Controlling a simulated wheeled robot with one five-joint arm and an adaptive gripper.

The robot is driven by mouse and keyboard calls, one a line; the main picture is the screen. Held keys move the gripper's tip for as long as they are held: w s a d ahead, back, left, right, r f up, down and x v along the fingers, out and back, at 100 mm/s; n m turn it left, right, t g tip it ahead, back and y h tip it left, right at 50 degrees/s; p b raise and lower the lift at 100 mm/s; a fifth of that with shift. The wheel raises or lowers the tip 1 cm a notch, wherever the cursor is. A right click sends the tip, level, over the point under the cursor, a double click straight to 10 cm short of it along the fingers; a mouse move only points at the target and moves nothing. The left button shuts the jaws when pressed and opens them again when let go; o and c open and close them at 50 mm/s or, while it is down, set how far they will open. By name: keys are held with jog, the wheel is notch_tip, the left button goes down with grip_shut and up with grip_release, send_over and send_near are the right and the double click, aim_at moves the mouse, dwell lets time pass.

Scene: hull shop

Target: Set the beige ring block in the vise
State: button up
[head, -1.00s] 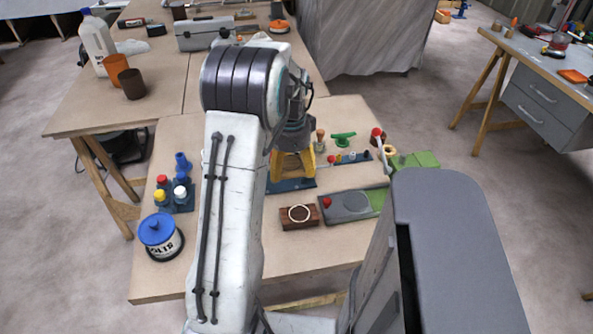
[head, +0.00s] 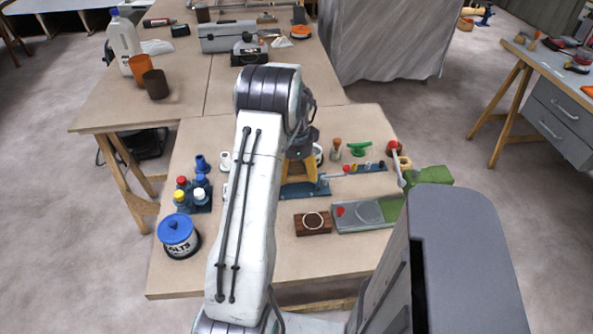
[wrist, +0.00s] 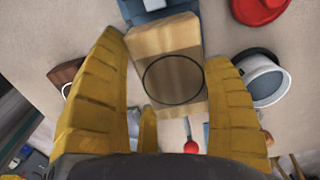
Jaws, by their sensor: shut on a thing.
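The beige ring block (wrist: 165,40), with a dark ring on its face, lies between the yellow fingers of my gripper (wrist: 164,52) in the wrist view. My gripper is shut on it. In the head view my gripper (head: 298,172) is low over the blue vise (head: 307,190), and the arm hides most of the block there. Blue vise parts also show past the block's far end in the wrist view (wrist: 145,10). A grey lever with a red ball (wrist: 190,147) shows at its near end. I cannot tell whether the block touches the vise bed.
A brown block with a pale ring (head: 313,223) and a grey-green plate (head: 362,214) lie in front of the vise. A white cup (wrist: 262,80) is close beside the right finger. Capped bottles (head: 192,190) and a blue-lidded tin (head: 178,235) stand left.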

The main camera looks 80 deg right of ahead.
aim_at(296, 189)
jog(key=shift+f+b, duration=1)
jog(key=shift+f, duration=0.75)
jog(key=shift+f+b, duration=0.5)
jog(key=shift+f, duration=0.1)
dwell(0.5)
jog(key=o, duration=1)
jog(key=shift+c, duration=0.2)
jog(key=shift+d+r+p, duration=0.1)
jog(key=shift+r+p, duration=3.8)
jog(key=shift+r, duration=1.65)
